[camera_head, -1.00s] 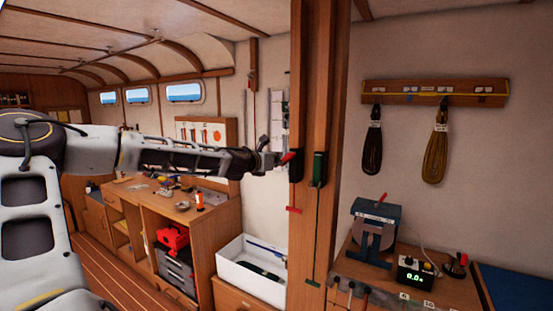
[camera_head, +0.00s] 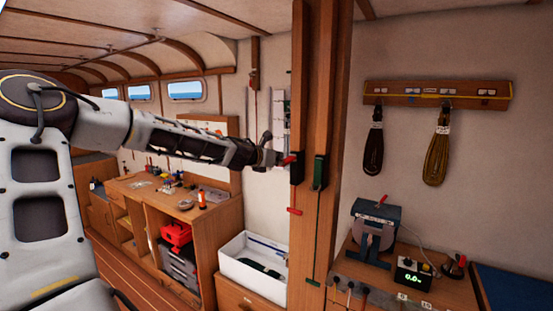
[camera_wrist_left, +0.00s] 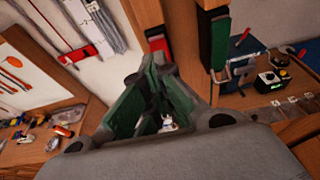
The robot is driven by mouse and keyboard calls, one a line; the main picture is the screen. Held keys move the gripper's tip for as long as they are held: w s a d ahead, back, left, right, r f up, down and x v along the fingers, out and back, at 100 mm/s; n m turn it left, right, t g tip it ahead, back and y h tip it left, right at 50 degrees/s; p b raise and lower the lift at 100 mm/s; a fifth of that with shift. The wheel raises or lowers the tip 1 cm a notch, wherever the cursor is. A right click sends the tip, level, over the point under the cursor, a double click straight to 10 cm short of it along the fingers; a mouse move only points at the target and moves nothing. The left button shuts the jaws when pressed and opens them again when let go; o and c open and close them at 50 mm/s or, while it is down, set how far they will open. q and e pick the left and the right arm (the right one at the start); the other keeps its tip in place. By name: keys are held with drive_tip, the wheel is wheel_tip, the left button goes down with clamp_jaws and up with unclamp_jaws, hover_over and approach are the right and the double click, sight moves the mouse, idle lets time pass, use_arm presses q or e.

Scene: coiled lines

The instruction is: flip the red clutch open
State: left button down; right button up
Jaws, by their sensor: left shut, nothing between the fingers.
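The red clutch (camera_head: 288,160) is on the wooden post, with its red lever sticking out to the left of a dark body. The green clutch (camera_head: 319,172) is beside it on the right. My left gripper (camera_head: 274,157) is shut and empty, its tip just left of the red lever. In the left wrist view the fingertips (camera_wrist_left: 158,66) meet just below the red clutch (camera_wrist_left: 158,46); I cannot tell whether they touch it. The green clutch (camera_wrist_left: 219,50) is to the right there. My right gripper is not in view.
A red handle (camera_head: 294,211) hangs on a line below the red clutch. A white bin (camera_head: 240,268) and a workbench (camera_head: 218,225) stand left of the post. A blue-grey winch-like device (camera_head: 375,228) and a display box (camera_head: 412,272) sit on the right counter.

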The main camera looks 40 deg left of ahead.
use_arm(q)
drive_tip(key=shift+a+r, duration=0.15)
drive_tip(key=shift+r, duration=0.35)
drive_tip(key=c, duration=1.9)
unclamp_jaws()
drive_tip(key=shift+o, duration=0.3)
drive_tip(key=shift+s+d+f, duration=0.15)
drive_tip(key=shift+d+f, duration=0.05)
drive_tip(key=shift+f, duration=0.05)
